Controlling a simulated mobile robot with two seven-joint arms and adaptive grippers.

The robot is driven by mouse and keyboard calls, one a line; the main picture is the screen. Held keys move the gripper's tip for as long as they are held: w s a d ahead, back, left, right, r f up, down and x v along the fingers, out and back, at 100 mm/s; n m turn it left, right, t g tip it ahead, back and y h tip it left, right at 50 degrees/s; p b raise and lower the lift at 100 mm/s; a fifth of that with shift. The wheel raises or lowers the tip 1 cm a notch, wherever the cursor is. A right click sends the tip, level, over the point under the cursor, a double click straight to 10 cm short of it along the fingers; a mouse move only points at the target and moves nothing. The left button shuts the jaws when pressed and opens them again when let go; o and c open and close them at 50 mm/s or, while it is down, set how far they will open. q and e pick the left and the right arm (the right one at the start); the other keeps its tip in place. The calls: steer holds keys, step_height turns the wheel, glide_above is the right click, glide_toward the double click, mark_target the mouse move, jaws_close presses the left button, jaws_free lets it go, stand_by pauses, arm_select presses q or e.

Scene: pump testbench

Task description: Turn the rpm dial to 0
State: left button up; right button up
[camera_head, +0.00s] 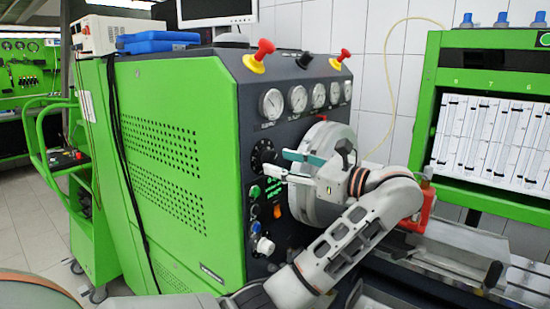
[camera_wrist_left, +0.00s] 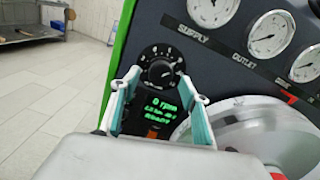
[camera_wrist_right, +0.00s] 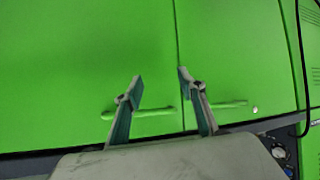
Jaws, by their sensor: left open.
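The rpm dial (camera_wrist_left: 160,66) is a round black knob with white markings on the dark panel. It also shows in the head view (camera_head: 262,153). Below it a display (camera_wrist_left: 160,106) glows green and reads 0 rpm, with smaller lines I cannot read. My left gripper (camera_wrist_left: 158,80) is open, its teal-padded fingers on either side of the dial's lower part; I cannot tell whether they touch it. In the head view the left gripper (camera_head: 278,163) is at the panel, just right of the dial. My right gripper (camera_wrist_right: 161,78) is open and empty, in front of green doors.
Pressure gauges (camera_head: 271,104) line the panel above the dial. A large round metal disc (camera_head: 325,140) stands close to the left gripper's right. A white knob (camera_head: 264,246) and orange switch (camera_head: 277,211) sit lower. Door handles (camera_wrist_right: 230,103) show near the right gripper.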

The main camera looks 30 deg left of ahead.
mark_target(274, 161)
arm_select(q)
steer(key=shift+w+a+r, duration=0.1)
steer(key=shift+a, duration=1.4)
arm_select(e)
steer(key=shift+w+r, duration=0.65)
steer(key=shift+r, duration=0.3)
arm_select(q)
steer(key=c, duration=1.1)
arm_select(e)
steer(key=shift+s+f, duration=0.15)
steer(key=shift+f, duration=0.15)
steer(key=shift+f, duration=0.1)
